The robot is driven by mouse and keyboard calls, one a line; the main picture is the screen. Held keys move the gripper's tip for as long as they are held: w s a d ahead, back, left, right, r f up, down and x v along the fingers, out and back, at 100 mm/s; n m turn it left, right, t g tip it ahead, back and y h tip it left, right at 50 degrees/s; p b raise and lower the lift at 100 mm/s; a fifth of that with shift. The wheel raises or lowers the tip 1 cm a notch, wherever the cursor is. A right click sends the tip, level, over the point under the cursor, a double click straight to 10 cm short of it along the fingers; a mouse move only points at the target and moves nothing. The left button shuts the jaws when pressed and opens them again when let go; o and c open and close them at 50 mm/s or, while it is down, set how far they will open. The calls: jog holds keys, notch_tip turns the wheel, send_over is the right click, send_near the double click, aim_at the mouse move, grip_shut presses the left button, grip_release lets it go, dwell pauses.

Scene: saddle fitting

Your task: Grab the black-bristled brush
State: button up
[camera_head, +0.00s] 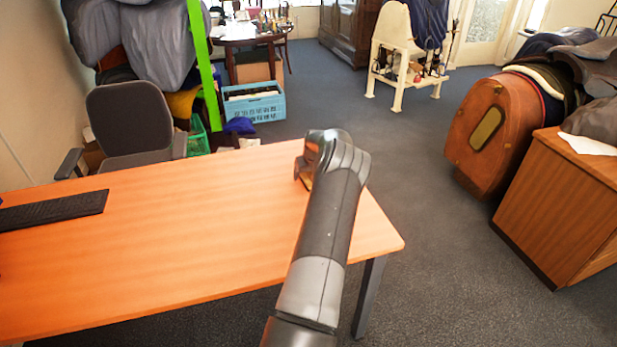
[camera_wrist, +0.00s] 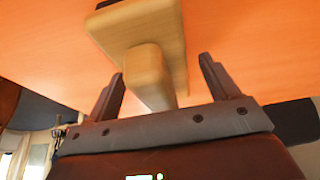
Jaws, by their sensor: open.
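In the wrist view, a pale wooden brush (camera_wrist: 147,72) is against the orange tabletop, with its narrower handle part reaching down between my two fingers. A small dark patch at its upper edge may be the bristles, which are mostly hidden. My gripper (camera_wrist: 163,68) is open, with one dark finger on each side of the wood and a visible gap on both sides. In the head view, my arm ends over the right end of the desk (camera_head: 170,240). It hides the gripper and most of the brush there; only a small brown and dark patch shows beside the wrist.
A black keyboard (camera_head: 52,211) lies at the desk's left. A grey office chair (camera_head: 132,125) stands behind the desk, with a blue crate (camera_head: 253,103) on the floor beyond. A wooden cabinet (camera_head: 560,205) stands at the right. The middle of the desk is clear.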

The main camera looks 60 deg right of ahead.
jog(key=c, duration=1.1)
jog(key=shift+c, duration=0.2)
